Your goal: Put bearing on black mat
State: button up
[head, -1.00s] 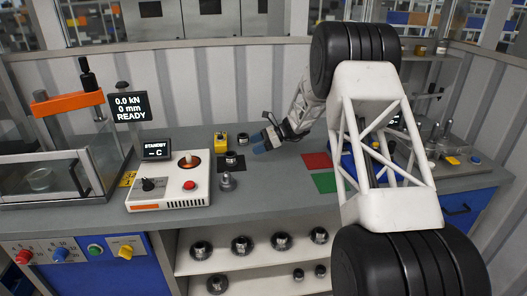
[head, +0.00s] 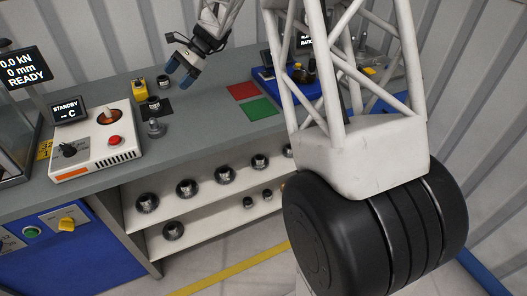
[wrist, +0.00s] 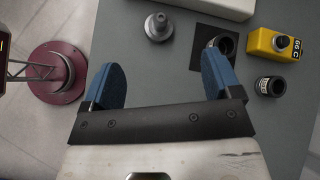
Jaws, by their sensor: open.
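A black mat (head: 163,110) lies on the grey bench; it also shows in the wrist view (wrist: 203,36). One dark ring-shaped part (wrist: 223,43) is on the mat, partly behind my right finger in the wrist view. A second dark ring (head: 165,82) stands off the mat beside a yellow unit; it also shows in the wrist view (wrist: 270,86). I cannot tell for sure which ring is the bearing. My gripper (head: 180,73) has blue fingers, open and empty, above the bench just right of the second ring. The wrist view also shows the spread fingers (wrist: 160,72).
A yellow unit (head: 141,88) stands behind the mat, a silver flanged part (head: 155,128) in front. A white control box (head: 98,142) is to the left. Red (head: 242,91) and green (head: 261,109) mats lie to the right. Several flanged parts sit on the shelf (head: 205,205) below.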

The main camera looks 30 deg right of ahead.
jog(key=s+d+r+n+h, duration=0.1)
jog(key=s+r+n+h, duration=0.25)
jog(key=s, duration=0.95)
jog(key=s+d+r+n+h, duration=0.1)
jog(key=s+r+n+h, duration=0.3)
jog(key=s, duration=0.8)
jog(key=s+d+n+t+h, duration=0.1)
jog(key=s+d+n, duration=0.1)
jog(key=s, duration=1)
jog(key=s+d+f+n+t+h, duration=0.1)
jog(key=s+d+n+t, duration=0.1)
jog(key=s, duration=1)
jog(key=shift+d+f+n+h, duration=0.25)
jog(key=shift+d+n+h, duration=0.1)
jog(key=shift+n, duration=0.5)
